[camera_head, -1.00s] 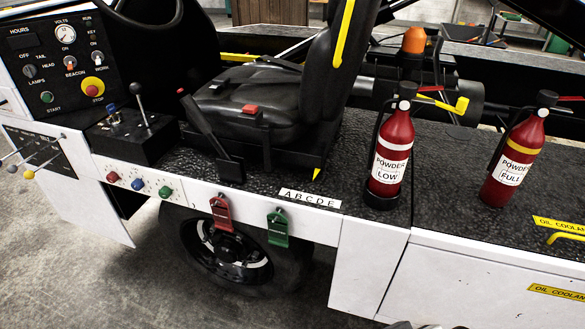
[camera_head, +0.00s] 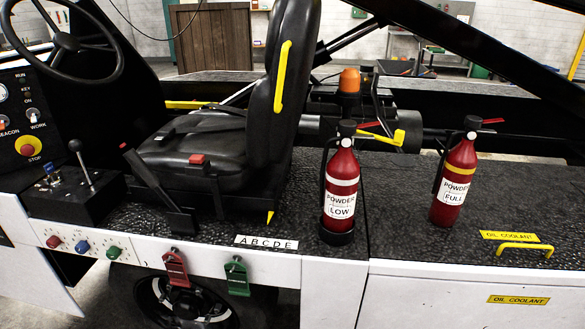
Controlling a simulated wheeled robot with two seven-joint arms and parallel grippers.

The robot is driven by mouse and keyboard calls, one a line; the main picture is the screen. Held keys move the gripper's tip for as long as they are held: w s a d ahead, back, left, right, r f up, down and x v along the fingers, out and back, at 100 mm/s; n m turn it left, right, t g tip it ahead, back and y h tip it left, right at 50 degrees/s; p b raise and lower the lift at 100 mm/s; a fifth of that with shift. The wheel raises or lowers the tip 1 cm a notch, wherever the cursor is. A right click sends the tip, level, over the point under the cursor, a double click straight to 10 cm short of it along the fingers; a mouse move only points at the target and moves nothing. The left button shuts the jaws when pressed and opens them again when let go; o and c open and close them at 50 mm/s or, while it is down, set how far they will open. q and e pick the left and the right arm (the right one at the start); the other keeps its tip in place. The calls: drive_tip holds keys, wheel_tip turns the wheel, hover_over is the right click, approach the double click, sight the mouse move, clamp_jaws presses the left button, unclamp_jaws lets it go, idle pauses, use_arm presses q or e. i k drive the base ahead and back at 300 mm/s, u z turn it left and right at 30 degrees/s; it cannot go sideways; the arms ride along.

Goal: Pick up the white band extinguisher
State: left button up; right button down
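The white band extinguisher (camera_head: 341,196) is a red cylinder with a black valve head, a white band and a label reading "POWDER LOW". It stands upright in a black base ring on the dark textured deck (camera_head: 390,225), right of the seat. A second red extinguisher (camera_head: 454,186) with a yellow band and a "POWDER FULL" label stands to its right and a little farther back. Neither of my grippers shows in this view.
The black seat (camera_head: 200,150) and a black lever (camera_head: 150,178) stand to the left. Behind are an orange beacon (camera_head: 349,80) and a yellow handle (camera_head: 385,136). A yellow grab handle (camera_head: 524,246) lies at right. The deck between the extinguishers is clear.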

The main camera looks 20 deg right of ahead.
sight(342, 173)
drive_tip(key=k, duration=0.5)
drive_tip(key=z, duration=1.05)
drive_tip(key=i, duration=1)
drive_tip(key=u, duration=0.1)
